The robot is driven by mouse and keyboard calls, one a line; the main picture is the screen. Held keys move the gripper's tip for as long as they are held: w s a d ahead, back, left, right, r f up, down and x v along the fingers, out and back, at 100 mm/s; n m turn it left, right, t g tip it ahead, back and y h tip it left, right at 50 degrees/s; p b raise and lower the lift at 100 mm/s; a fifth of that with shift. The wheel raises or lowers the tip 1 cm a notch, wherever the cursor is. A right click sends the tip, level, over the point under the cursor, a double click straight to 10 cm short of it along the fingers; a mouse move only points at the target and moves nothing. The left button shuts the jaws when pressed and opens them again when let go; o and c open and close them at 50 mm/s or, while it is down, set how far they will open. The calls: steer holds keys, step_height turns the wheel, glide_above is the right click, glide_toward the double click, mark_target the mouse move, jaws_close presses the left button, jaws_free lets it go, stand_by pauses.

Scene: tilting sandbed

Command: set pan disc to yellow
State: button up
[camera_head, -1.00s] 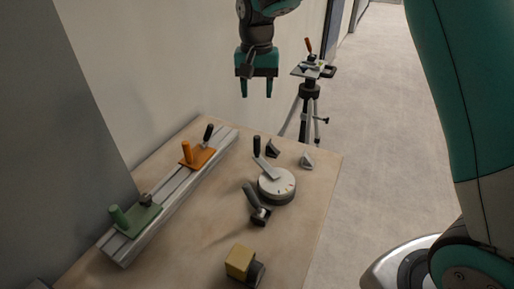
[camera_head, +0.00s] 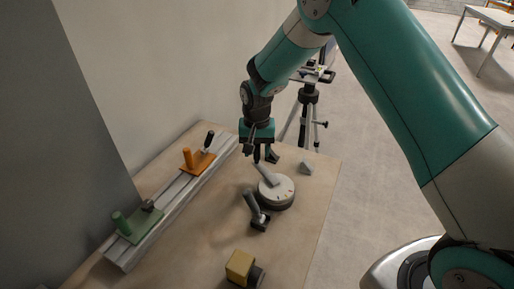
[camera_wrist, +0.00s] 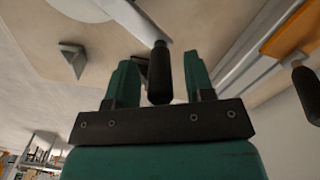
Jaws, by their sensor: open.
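The pan disc (camera_head: 283,194) is a pale round dial on the table, with small coloured marks near its rim. A grey lever bar (camera_head: 267,174) crosses it, slanting to the upper left, and ends in a black upright handle. My gripper (camera_head: 262,153) points down at that handle, open. In the wrist view, the black handle (camera_wrist: 160,78) stands between my two green fingers (camera_wrist: 163,66), with gaps on both sides. In the head view my gripper mostly hides the handle. Which mark is yellow is too small to tell.
A rail (camera_head: 128,250) at the left carries a green block (camera_head: 140,222) and an orange block (camera_head: 197,163). A black clamp lever (camera_head: 256,210) stands close below the disc. A yellow block (camera_head: 240,266) is at the front, a grey wedge (camera_head: 306,167) at the right, a tripod (camera_head: 308,100) behind.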

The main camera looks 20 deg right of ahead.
steer(key=shift+c, duration=0.2)
jaws_close()
steer(key=shift+a, duration=0.15)
steer(key=shift+s+a+n, duration=0.45)
steer(key=shift+a+n, duration=0.25)
steer(key=shift+n, duration=0.1)
steer(key=shift+s+a+n, duration=0.4)
steer(key=shift+a+n, duration=0.35)
steer(key=shift+n, duration=0.05)
steer(key=shift+s+a+n, duration=0.45)
steer(key=shift+a+n, duration=0.25)
steer(key=shift+n, duration=0.1)
steer(key=shift+o, duration=0.2)
jaws_free()
